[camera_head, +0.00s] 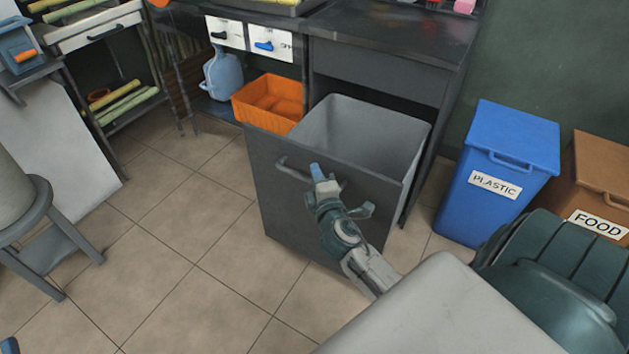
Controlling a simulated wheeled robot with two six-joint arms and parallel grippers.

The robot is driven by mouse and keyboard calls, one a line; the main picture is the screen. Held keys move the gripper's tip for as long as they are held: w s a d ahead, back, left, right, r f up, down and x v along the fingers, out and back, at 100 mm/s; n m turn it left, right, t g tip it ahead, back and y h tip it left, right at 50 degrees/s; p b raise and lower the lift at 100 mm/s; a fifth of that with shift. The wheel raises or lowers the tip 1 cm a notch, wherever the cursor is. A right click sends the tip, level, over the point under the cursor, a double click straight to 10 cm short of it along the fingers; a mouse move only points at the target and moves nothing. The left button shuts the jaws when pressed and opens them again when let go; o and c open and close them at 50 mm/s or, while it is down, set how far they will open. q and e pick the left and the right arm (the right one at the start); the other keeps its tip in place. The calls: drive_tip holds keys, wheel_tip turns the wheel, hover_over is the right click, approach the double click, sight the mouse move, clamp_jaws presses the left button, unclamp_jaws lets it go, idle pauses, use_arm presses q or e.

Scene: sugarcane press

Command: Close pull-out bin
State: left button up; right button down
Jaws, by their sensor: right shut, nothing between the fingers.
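The pull-out bin stands out from under the dark counter, with its dark front panel (275,205) facing me and its grey inner bin (365,130) open at the top. A grey bar handle (288,170) is on the upper part of the panel. My right gripper (318,172) is shut and empty, in front of the panel at the handle. It covers part of the handle, and I cannot tell whether it touches it. My left gripper is not in view; only a small blue-grey bit shows at the lower left edge.
A blue PLASTIC bin (510,160) and a brown FOOD bin (600,185) stand to the right. An orange crate (268,100) and a blue jug (222,75) sit left of the pull-out bin. A grey stool (40,215) is at the left. The tiled floor between is clear.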

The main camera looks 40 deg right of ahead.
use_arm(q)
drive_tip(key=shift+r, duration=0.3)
use_arm(e)
drive_tip(key=shift+w+d, duration=0.3)
drive_tip(key=shift+d, duration=0.4)
